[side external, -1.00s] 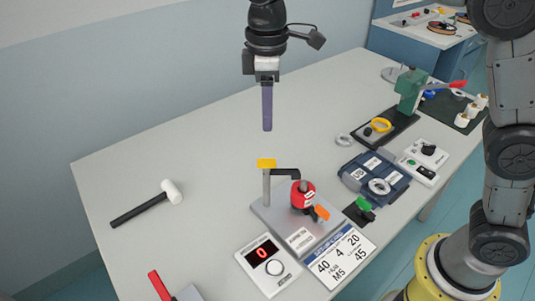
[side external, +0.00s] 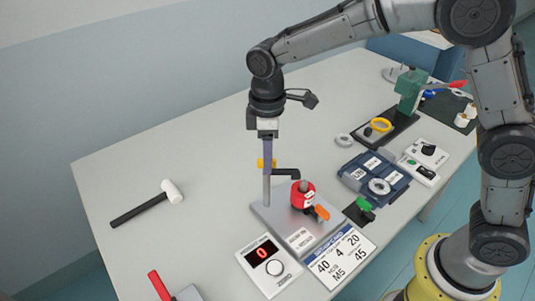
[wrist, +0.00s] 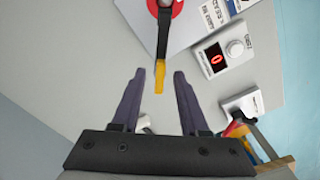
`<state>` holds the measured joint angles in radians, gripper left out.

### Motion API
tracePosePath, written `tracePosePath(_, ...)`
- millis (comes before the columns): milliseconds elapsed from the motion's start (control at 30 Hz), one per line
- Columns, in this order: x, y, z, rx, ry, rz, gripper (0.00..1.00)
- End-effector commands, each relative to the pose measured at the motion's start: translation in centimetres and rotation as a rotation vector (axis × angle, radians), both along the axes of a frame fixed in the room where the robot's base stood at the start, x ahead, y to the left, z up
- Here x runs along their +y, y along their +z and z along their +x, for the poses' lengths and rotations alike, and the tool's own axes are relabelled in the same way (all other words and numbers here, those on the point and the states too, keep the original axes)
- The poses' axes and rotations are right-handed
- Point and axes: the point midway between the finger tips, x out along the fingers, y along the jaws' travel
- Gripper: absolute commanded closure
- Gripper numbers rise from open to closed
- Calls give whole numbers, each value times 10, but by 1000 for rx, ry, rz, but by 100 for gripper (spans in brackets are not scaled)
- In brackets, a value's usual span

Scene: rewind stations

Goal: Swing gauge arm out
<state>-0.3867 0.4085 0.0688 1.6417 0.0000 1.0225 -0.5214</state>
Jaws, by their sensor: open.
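In the wrist view the yellow tab (wrist: 160,77) points between the fingers, and the black arm (wrist: 164,35) runs up to the red part. My gripper (wrist: 158,78) is open, its two purple fingers apart on either side of the tab's line. In the side view my gripper (side external: 268,173) points down and partly covers the tab. Contact cannot be told.
A display box (side external: 268,262) reading 0 and a printed card (side external: 340,257) lie in front. A mallet (side external: 148,204) lies left. A blue tray (side external: 374,179) and a green press (side external: 409,93) stand right. The table's back left is clear.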

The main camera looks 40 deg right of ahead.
Motion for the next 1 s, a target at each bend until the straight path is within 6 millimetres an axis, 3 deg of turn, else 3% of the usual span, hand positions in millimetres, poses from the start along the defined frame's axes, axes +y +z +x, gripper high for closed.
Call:
tracePosePath(67,0,0,0,0,0,0,58)
tracePosePath(300,0,0,0,0,0,0,100)
tracePosePath(1000,0,1,0,0,0,0,100)
